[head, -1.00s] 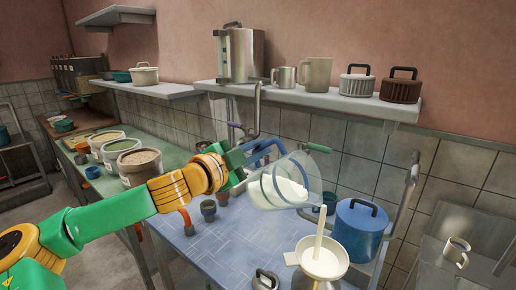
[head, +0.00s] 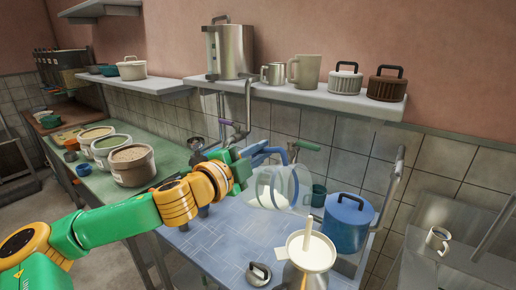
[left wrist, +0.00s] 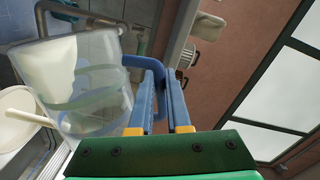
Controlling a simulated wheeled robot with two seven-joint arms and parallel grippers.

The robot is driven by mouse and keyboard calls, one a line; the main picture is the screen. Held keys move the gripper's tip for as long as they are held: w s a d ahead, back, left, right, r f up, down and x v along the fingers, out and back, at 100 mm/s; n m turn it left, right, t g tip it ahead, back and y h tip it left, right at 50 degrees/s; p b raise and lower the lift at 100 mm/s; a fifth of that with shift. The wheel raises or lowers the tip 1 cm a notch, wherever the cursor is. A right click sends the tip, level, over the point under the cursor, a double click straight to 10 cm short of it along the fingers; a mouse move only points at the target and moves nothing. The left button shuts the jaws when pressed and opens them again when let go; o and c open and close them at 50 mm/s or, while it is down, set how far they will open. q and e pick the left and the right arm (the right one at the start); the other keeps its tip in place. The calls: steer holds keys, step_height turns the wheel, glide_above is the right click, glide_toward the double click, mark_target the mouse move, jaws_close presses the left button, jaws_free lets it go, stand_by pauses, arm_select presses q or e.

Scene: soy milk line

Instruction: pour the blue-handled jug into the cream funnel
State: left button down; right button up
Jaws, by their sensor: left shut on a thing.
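The clear jug (head: 292,184) with a blue handle (head: 266,153) is held in the air, lying on its side with its mouth to the right. Some white liquid shows inside it. My left gripper (head: 252,156) is shut on the blue handle. In the left wrist view the fingers (left wrist: 163,108) close on the handle (left wrist: 140,62), with the jug (left wrist: 95,95) to their left. The cream funnel (head: 318,256) sits on a metal vessel below and right of the jug, with a cream upright stem (head: 308,232) above it. I see no liquid falling. My right gripper is not in view.
A blue lidded pot (head: 346,226) stands right behind the funnel. A small metal lid (head: 258,273) lies on the blue tabletop (head: 212,243), which is clear at its front left. A shelf (head: 300,93) with several pots and mugs runs above.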

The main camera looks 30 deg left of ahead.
mark_target(291, 167)
arm_select(q)
steer(key=shift+d+m+p, duration=0.6)
steer(key=shift+d+p, duration=0.15)
steer(key=shift+d+f+m+p, duration=0.2)
steer(key=shift+d+m+p, duration=0.25)
steer(key=shift+d, duration=0.15)
steer(key=shift+d+f+m+p, duration=0.15)
steer(key=shift+d+m+p, duration=0.2)
steer(key=shift+d+m, duration=0.15)
steer(key=shift+d+f, duration=0.1)
steer(key=shift+d, duration=0.1)
steer(key=shift+d+r+m+p, duration=0.2)
steer(key=shift+d+m+p, duration=0.05)
steer(key=shift+p, duration=0.25)
steer(key=shift+d+r+m+p, duration=0.25)
steer(key=shift+d+m+p, duration=0.2)
steer(key=shift+d+p, duration=0.25)
steer(key=shift+d+r+m+p, duration=0.25)
steer(key=shift+d+m+p, duration=0.2)
steer(key=shift+d+p, duration=0.25)
steer(key=shift+s+d+r+m+p, duration=0.15)
steer(key=shift+d+m+p, duration=0.25)
steer(key=shift+d+m, duration=0.3)
